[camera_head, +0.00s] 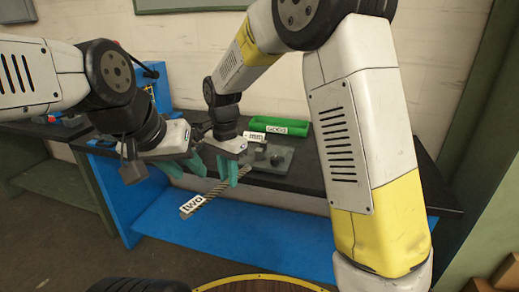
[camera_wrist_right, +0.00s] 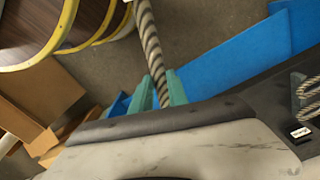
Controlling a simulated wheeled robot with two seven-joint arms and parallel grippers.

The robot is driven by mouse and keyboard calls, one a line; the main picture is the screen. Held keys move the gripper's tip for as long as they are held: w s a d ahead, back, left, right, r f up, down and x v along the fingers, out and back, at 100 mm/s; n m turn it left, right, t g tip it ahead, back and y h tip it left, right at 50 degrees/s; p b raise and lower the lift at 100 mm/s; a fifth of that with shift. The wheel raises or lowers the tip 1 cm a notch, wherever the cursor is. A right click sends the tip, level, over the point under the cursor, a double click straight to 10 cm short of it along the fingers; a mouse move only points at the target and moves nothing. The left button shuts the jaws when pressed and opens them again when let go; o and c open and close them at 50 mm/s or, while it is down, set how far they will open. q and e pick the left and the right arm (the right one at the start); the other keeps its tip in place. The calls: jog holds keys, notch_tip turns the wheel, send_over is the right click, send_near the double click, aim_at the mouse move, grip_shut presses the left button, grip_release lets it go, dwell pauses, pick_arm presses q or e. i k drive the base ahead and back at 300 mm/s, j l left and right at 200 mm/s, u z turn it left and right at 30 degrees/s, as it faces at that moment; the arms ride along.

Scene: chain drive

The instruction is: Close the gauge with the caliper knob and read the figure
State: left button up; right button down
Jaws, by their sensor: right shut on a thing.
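My right gripper (camera_head: 234,172) is shut on a twisted rope-like length (camera_head: 212,194) with a white tag reading "two" (camera_head: 193,206) at its lower left end. In the right wrist view the teal fingers (camera_wrist_right: 160,90) close around the same length (camera_wrist_right: 148,38). A grey device (camera_head: 280,155), apparently the gauge, sits on the dark bench just beyond my right gripper, with a white "mm" label (camera_head: 253,136) beside it. Its knob and jaws are too small to tell apart. My left gripper (camera_head: 183,167) appears open and empty, left of the right gripper, at the bench's front edge.
A green tray (camera_head: 293,123) labelled "GOOD" stands at the back of the dark bench (camera_head: 300,180). Blue equipment (camera_head: 152,80) stands at the back left. In the right wrist view another rope piece (camera_wrist_right: 307,92) lies near a white tag (camera_wrist_right: 301,132). Bare bench lies right of the grey device.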

aim_at(275, 161)
jog(key=i, duration=1.25)
jog(key=k+l+z, duration=0.15)
jog(key=z, duration=0.35)
jog(key=k, duration=0.05)
